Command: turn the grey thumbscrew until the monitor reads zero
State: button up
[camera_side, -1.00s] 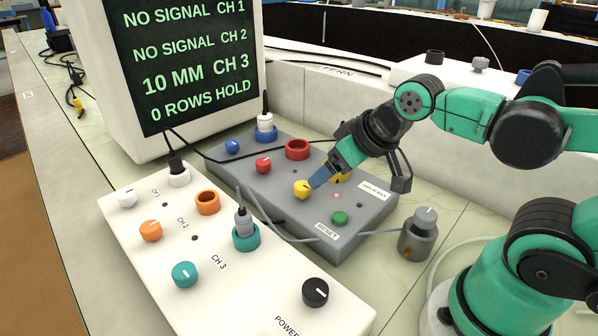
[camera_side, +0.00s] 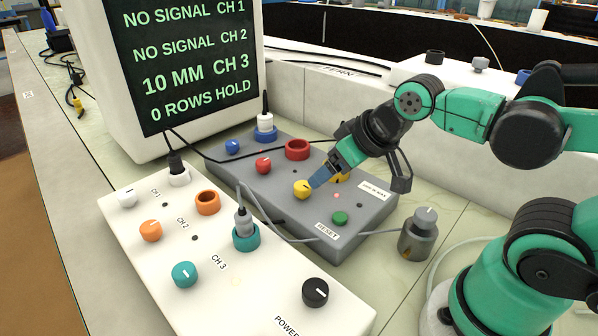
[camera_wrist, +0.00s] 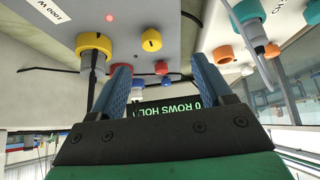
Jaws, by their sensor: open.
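The grey thumbscrew (camera_side: 425,217) stands on top of a dark grey cylindrical sensor (camera_side: 417,243) at the right end of the grey box in the side view. The monitor (camera_side: 190,62) reads "NO SIGNAL" for CH 1 and CH 2, "10 MM CH 3" and "0 ROWS HOLD". My gripper (camera_side: 316,181) is open and beside the yellow knob (camera_side: 302,189), left of the thumbscrew. In the wrist view my gripper's (camera_wrist: 160,64) two blue fingers are apart, and the yellow knob (camera_wrist: 151,40) shows just past their tips. Whether they touch it I cannot tell.
The grey box (camera_side: 365,222) carries red, blue and green knobs and sockets. A white box (camera_side: 255,300) with several knobs, plugs and cables stands in front.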

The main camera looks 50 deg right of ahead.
jog(key=shift+o, duration=0.4)
jog(key=n+g, duration=0.3)
jog(key=g, duration=0.4)
send_over(426, 213)
jog(key=shift+w+f, duration=0.35)
jog(key=shift+f, duration=0.1)
jog(key=shift+s, duration=0.35)
jog(key=shift+f, duration=2.75)
jog(key=shift+c, duration=0.2)
grip_shut()
